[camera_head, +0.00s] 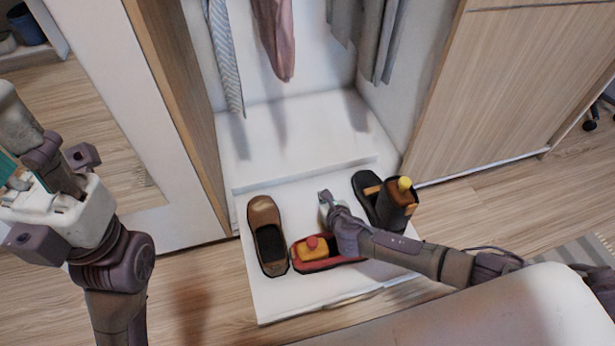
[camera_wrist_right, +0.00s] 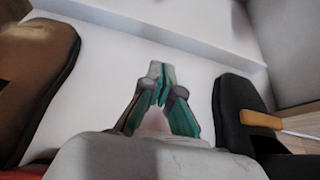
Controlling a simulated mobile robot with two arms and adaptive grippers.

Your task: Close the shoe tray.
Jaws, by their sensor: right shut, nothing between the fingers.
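The shoe tray (camera_head: 300,296) is a white panel pulled out from the bottom of the open wardrobe. It holds a brown shoe (camera_head: 264,218) at left, a red shoe (camera_head: 325,265) near the middle front and a black shoe (camera_head: 361,184) at right. My right gripper (camera_head: 324,196) is shut and empty, low over the tray between the brown and black shoes. In the right wrist view its teal-padded fingers (camera_wrist_right: 158,85) point towards the raised white step behind. I cannot tell if they touch the tray. My left gripper (camera_head: 12,165) is at the left edge, away from the tray, partly cut off.
Clothes (camera_head: 275,38) hang above. Wooden wardrobe panels (camera_head: 520,85) stand at right; wooden floor surrounds the tray.

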